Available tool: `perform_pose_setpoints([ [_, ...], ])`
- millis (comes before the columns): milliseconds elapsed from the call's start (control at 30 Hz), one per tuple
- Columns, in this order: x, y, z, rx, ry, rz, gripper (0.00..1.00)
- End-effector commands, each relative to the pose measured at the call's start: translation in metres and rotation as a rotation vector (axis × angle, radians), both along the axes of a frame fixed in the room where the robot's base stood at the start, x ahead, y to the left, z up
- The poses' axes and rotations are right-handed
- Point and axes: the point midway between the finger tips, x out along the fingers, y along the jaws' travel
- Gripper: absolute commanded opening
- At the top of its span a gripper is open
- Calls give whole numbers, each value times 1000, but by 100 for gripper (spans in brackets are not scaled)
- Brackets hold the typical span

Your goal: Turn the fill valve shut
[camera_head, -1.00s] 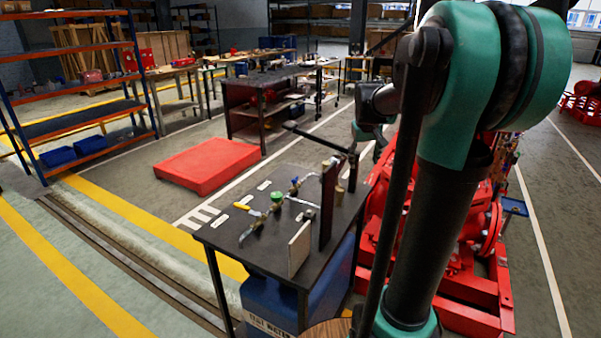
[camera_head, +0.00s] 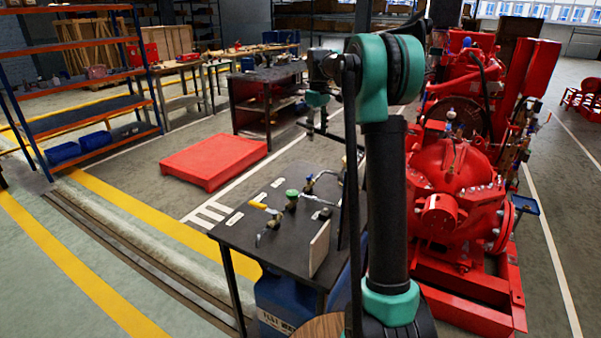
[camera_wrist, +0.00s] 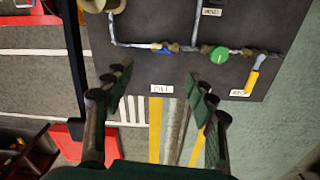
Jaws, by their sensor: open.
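The valve bench (camera_head: 245,238) has a dark top carrying a pipe run. On it are a blue-handled valve (camera_head: 309,184), a green round knob (camera_head: 292,194) and a yellow lever (camera_head: 259,205). In the wrist view the blue handle (camera_wrist: 163,47) lies beyond a white tag (camera_wrist: 161,88) that appears to read FILL. The green knob (camera_wrist: 219,54) and yellow lever (camera_wrist: 252,80) are to its right. My gripper (camera_wrist: 158,86) is open and empty, above the bench's edge, with its fingers apart and touching no valve. In the head view my arm hides part of the bench.
A large red pumpset (camera_head: 455,190) stands right of my arm. A red platform (camera_head: 213,162) lies on the floor beyond the bench. An upright pale plate (camera_head: 319,247) stands on the bench. A blue drum (camera_head: 285,300) is beneath it. Open floor lies left.

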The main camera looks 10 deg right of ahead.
Motion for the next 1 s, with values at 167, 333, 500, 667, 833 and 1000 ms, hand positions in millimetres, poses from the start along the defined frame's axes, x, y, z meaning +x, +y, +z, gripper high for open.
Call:
perform_pose_setpoints([
  [167, 8, 15, -4, 7, 30, 67, 57],
  [333, 8, 15, -20, 7, 32, 70, 57],
  [500, 8, 15, -51, 8, 32, 69, 57],
  [667, 8, 15, -83, 7, 31, 68, 57],
  [833, 8, 15, -117, 7, 31, 68, 57],
  [1000, 7, 15, -147, 7, 31, 68, 57],
])
